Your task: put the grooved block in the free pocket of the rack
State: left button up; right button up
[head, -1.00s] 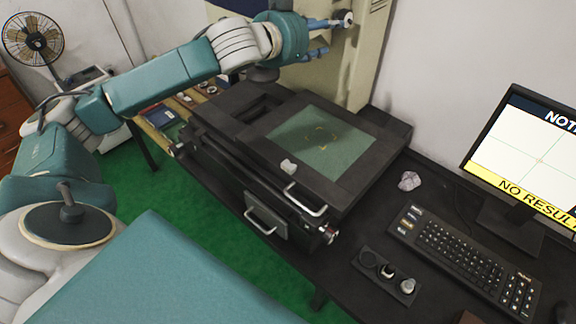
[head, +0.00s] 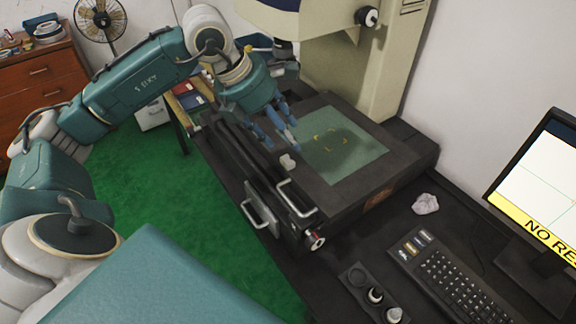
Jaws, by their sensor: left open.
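A small whitish block (head: 288,162), which looks like the grooved block, lies near the front edge of the dark machine stage, beside the green plate. Its groove is too small to make out. My left gripper (head: 281,146) is open and empty, with its blue fingers pointing down just above and behind the block. Contact with the block is not visible. The rack (head: 346,281) is a small black tray on the desk at the bottom. Its far-left pocket looks empty, and pale-topped pieces stand in the other two. My right gripper is out of view.
The green plate (head: 345,150) lies on the stage (head: 330,200), with the beige machine column (head: 350,60) behind. Metal handles (head: 297,199) stick out at the stage front. A keyboard (head: 450,285), a monitor (head: 540,190) and a crumpled pale lump (head: 426,203) are on the right.

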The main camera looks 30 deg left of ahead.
pick_arm(q)
jog(key=a+f+y, duration=0.1)
jog(key=a, duration=0.2)
jog(key=p, duration=0.2)
send_over(286, 160)
jog(key=s, duration=0.2)
notch_tip(286, 160, down, 6)
jog(key=f+p, duration=0.1)
jog(key=w+f, duration=0.1)
jog(key=f, duration=0.1)
jog(key=shift+a+f+p, duration=0.1)
jog(key=shift+a+p, duration=0.05)
jog(key=shift+p, duration=0.25)
jog(key=shift+w+f, duration=0.2)
jog(key=shift+f, duration=0.2)
grip_shut()
